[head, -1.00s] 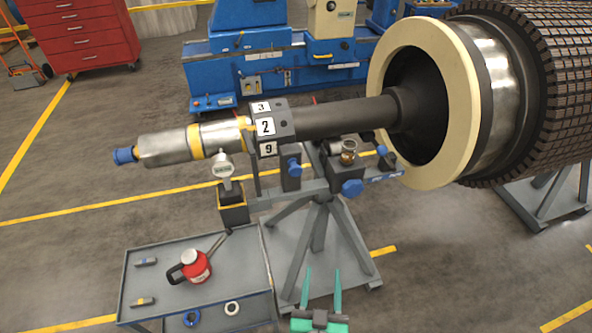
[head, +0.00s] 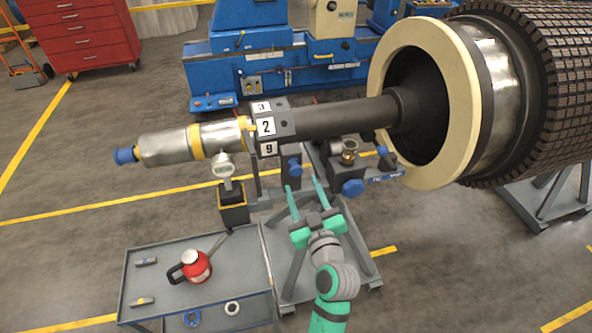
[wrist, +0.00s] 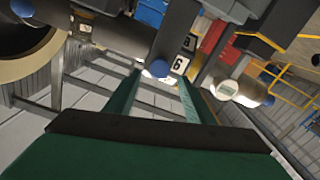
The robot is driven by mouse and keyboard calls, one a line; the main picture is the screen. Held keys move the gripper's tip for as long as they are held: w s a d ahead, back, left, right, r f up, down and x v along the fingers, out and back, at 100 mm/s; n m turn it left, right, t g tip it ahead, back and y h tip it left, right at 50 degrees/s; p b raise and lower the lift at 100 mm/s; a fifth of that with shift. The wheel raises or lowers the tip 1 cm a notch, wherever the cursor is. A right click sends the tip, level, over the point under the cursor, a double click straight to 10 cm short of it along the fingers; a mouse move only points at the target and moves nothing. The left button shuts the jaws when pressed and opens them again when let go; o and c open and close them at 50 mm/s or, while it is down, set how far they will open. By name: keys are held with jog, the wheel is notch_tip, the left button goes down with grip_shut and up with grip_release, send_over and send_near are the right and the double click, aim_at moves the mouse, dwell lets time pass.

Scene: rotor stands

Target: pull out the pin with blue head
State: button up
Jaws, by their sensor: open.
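A blue-headed pin (head: 294,164) sits at the upright block under the numbered collar in the head view. A blue head also shows in the wrist view (wrist: 159,68), between my fingers in the picture; it looks like the same pin. My gripper (head: 304,185) is open, with two long green fingers pointing up toward the pin from below. In the wrist view, my gripper (wrist: 160,80) has nothing between its fingers that I can see held. The fingertips look short of the blue head, though the exact gap is hard to tell. The pin's shank is hidden.
A larger blue knob (head: 352,188) and a brass fitting (head: 349,152) stand right of the pin. A dial gauge (head: 224,168) stands left. The shaft (head: 340,117) runs above. A grey cart (head: 160,300) with a red can (head: 196,267) is at lower left.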

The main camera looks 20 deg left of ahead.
aim_at(296, 172)
jog(key=x, duration=0.7)
jog(key=shift+w+a, duration=0.2)
jog(key=shift+w, duration=0.15)
grip_shut()
